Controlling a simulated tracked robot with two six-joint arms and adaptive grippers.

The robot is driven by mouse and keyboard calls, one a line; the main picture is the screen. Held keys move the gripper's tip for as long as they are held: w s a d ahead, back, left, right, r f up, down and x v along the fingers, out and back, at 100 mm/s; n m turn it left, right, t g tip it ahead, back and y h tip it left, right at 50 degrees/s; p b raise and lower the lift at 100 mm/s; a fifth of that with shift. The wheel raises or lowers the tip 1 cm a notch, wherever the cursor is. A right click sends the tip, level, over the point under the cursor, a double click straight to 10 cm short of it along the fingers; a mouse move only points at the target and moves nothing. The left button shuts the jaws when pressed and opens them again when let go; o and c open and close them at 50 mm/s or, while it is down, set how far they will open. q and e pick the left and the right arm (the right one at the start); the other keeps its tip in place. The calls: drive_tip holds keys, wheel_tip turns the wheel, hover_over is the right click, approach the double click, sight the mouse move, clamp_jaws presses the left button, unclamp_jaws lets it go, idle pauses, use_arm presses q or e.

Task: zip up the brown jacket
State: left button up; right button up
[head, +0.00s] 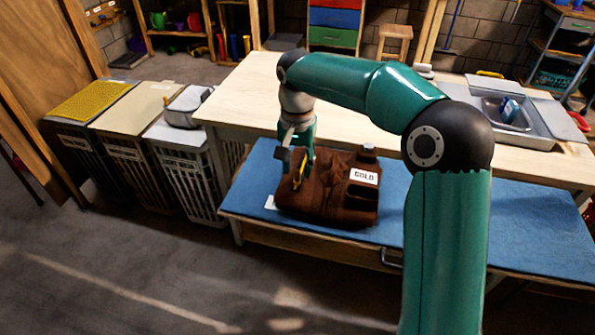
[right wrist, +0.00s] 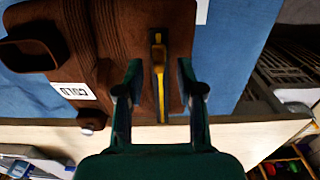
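The brown jacket (head: 330,205) lies folded on a blue mat (head: 252,200), with a white COLD label (head: 364,177) on it. In the right wrist view the jacket (right wrist: 95,40) shows a dark zip line with a yellow zip pull (right wrist: 158,60). My right gripper (head: 298,160) is over the jacket's left part, pointing down. In the right wrist view the right gripper (right wrist: 158,75) has its fingers apart on either side of the pull, with gaps between. Whether the fingertips touch the cloth is unclear. My left gripper is not in view.
A pale wooden table (head: 245,95) carries the mat. A small dark cap-like item (head: 368,150) is at the jacket's back edge. A sink (head: 510,112) is at the back right. Lidded laundry hampers (head: 180,165) stand left of the table. The mat right of the jacket is clear.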

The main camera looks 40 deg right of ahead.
drive_tip(key=shift+f, duration=0.8)
clamp_jaws()
